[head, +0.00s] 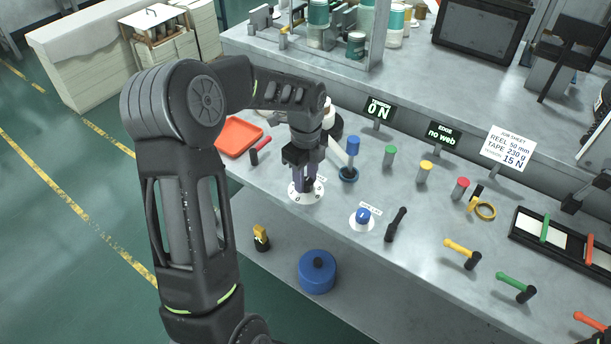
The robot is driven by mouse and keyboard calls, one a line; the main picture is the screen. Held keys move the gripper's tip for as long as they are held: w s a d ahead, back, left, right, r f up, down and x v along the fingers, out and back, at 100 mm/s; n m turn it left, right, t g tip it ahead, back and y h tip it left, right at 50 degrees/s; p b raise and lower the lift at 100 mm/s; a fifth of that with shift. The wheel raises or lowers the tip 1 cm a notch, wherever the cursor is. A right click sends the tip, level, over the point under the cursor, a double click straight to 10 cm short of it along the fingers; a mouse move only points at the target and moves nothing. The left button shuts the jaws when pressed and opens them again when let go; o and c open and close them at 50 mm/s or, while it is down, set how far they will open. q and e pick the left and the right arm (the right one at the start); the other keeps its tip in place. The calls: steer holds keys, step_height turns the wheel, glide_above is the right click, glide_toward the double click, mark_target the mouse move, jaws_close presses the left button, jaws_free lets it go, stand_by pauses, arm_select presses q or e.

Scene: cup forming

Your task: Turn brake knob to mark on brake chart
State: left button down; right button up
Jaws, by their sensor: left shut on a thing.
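My left gripper (306,183) points down over a round white dial (306,196) with printed marks, on the bench's front part. It is shut on the brake knob at the dial's centre; the fingers hide the knob, so its pointer angle cannot be read. A display (378,108) behind reads "0 N". A job sheet (508,149) lists reel 50 mm, tape 230 g and 15 N. I cannot make out a separate brake chart.
A blue knob (362,215) on a white disc and a black lever (396,225) stand right of the dial. An orange tray (239,137) lies to the left. Several coloured posts and hammer-like handles stand further right. Another display (444,134) reads "no web".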

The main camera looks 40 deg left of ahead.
mark_target(306, 181)
arm_select(q)
steer(key=shift+r+m, duration=0.1)
steer(key=shift+m, duration=0.4)
steer(key=c, duration=1)
jaws_free()
steer(key=shift+o, duration=0.2)
step_height(306, 181, up, 8)
steer(key=shift+f+b, duration=0.15)
steer(key=shift+b, duration=0.3)
